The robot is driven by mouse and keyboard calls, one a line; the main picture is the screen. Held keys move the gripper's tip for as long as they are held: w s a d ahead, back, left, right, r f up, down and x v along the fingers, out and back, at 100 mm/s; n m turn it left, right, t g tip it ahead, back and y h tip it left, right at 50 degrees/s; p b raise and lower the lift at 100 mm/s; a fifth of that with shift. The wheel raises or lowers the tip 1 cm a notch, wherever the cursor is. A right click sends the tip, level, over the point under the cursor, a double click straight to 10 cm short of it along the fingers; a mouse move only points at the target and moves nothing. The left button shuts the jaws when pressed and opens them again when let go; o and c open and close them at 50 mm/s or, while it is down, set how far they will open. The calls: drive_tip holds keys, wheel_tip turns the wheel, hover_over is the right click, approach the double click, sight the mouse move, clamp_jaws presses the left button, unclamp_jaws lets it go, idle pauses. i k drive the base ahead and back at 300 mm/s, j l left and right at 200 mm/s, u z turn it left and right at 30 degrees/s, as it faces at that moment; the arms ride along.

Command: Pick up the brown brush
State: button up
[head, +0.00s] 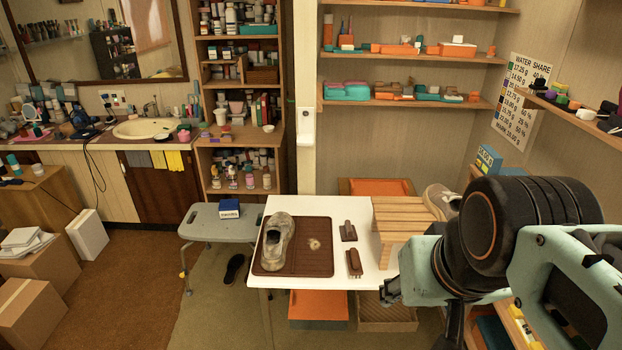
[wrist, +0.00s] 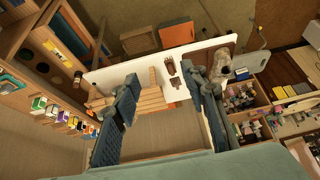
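Two brown brushes lie on the white table (head: 300,207): one farther back (head: 348,231), and one nearer the front with bristles showing (head: 354,263). In the wrist view two small brown items, likely these brushes, lie beyond my fingers, one upper (wrist: 170,66) and one lower (wrist: 174,84). I cannot tell which is which there. My gripper (head: 391,291) is at the table's front right, apart from both brushes. In the wrist view my gripper (wrist: 163,105) has its two fingers spread wide with nothing between them.
A worn shoe (head: 278,240) stands on a dark brown mat (head: 305,261) left of the brushes. A grey stool (head: 205,225) is left of the table.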

sight(352, 255)
drive_tip(key=i+l, duration=0.15)
drive_tip(key=i, duration=0.2)
drive_tip(key=i+l, duration=0.15)
drive_tip(key=i, duration=0.2)
drive_tip(key=i+l+u, duration=0.1)
drive_tip(key=i+u, duration=0.2)
drive_tip(key=i, duration=0.35)
drive_tip(key=l+z, duration=0.25)
drive_tip(key=i+l, duration=0.05)
drive_tip(key=l, duration=0.05)
